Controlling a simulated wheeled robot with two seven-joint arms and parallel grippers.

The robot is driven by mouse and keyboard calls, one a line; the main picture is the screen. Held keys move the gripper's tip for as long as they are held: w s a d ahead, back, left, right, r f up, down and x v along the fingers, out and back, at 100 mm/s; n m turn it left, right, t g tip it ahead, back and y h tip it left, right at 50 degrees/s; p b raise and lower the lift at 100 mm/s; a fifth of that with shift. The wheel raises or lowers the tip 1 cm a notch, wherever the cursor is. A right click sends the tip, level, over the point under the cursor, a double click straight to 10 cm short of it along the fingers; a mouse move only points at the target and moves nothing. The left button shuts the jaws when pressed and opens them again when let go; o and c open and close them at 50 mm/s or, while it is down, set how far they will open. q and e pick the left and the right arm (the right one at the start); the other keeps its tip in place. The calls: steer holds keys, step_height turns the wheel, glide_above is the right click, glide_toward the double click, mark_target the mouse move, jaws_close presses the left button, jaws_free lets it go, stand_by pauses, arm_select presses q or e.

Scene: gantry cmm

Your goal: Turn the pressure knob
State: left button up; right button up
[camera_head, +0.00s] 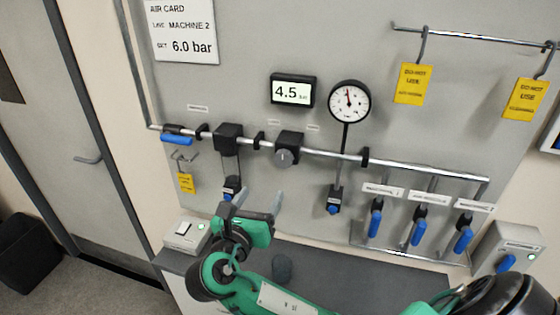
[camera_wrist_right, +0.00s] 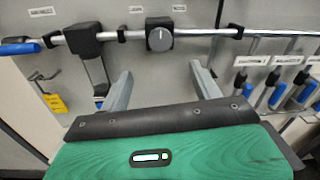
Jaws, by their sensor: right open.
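The pressure knob (camera_head: 283,157) is a grey round dial on a black block on the pipe, in the middle of the panel. It also shows in the right wrist view (camera_wrist_right: 159,39), beyond and between my fingertips, with a light mark near its top. My right gripper (camera_head: 260,199) is open and empty, below the knob and apart from it. Its two grey fingers (camera_wrist_right: 162,80) point toward the panel. A digital display (camera_head: 292,91) reads 4.5. A card (camera_head: 181,30) reads SET 6.0 bar, machine 2. My left gripper is not in view.
A round gauge (camera_head: 349,101) stands right of the display. Blue-handled valves (camera_head: 417,234) are low on the right. Yellow do-not-use tags (camera_head: 412,84) hang upper right. A dark shelf (camera_head: 350,268) runs below the panel. A switch box (camera_head: 187,234) sits at its left.

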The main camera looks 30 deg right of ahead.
mark_target(282, 162)
steer(key=p+x, duration=0.5)
steer(key=x, duration=0.8)
steer(key=shift+r, duration=0.1)
steer(key=shift+w+d, duration=0.2)
steer(key=shift+d, duration=0.1)
steer(key=shift+c, duration=0.3)
steer(key=c, duration=0.9)
